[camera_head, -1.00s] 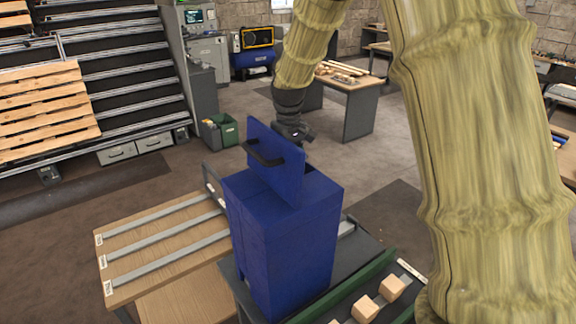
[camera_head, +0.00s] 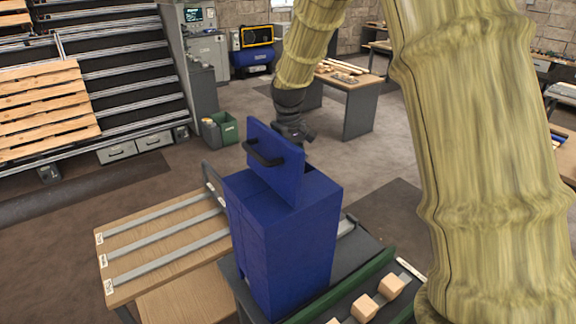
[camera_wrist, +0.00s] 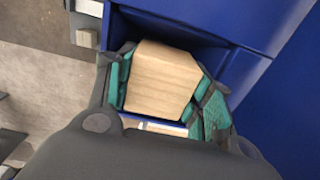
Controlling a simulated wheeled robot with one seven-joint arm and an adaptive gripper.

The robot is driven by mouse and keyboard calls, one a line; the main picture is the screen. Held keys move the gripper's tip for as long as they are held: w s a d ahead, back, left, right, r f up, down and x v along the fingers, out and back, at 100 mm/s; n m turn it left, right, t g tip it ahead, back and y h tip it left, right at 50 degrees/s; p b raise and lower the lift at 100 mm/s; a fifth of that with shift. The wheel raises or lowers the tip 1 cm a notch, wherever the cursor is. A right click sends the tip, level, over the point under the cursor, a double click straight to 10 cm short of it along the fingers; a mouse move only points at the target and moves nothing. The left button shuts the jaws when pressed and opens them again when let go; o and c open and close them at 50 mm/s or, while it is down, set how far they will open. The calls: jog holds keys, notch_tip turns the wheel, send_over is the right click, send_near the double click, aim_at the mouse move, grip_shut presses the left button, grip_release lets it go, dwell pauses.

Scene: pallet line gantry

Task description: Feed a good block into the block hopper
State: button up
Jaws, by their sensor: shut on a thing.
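The blue block hopper (camera_head: 285,235) stands on a dark table, with its handled lid (camera_head: 274,162) raised. My gripper (camera_wrist: 164,88) is shut on a pale wooden block (camera_wrist: 160,78), between teal-padded fingers. In the wrist view the block is beside and over blue hopper surfaces (camera_wrist: 265,25). I cannot tell whether it touches them. In the head view my gripper (camera_head: 294,132) is behind the raised lid, which hides its fingers and the block. A pale strip (camera_wrist: 165,128) shows just below the block in the wrist view; I cannot tell what it is.
Several loose wooden blocks (camera_head: 365,307) lie in a green-edged tray (camera_head: 350,283) at the front right. A wooden table with grey rails (camera_head: 160,246) stands left of the hopper. The raised lid and tall hopper walls are close to my gripper.

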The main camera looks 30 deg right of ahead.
jog(key=shift+f, duration=0.65)
dwell(0.9)
jog(key=o, duration=1.1)
notch_tip(320, 180, up, 12)
jog(key=shift+d, duration=0.1)
dwell(1.0)
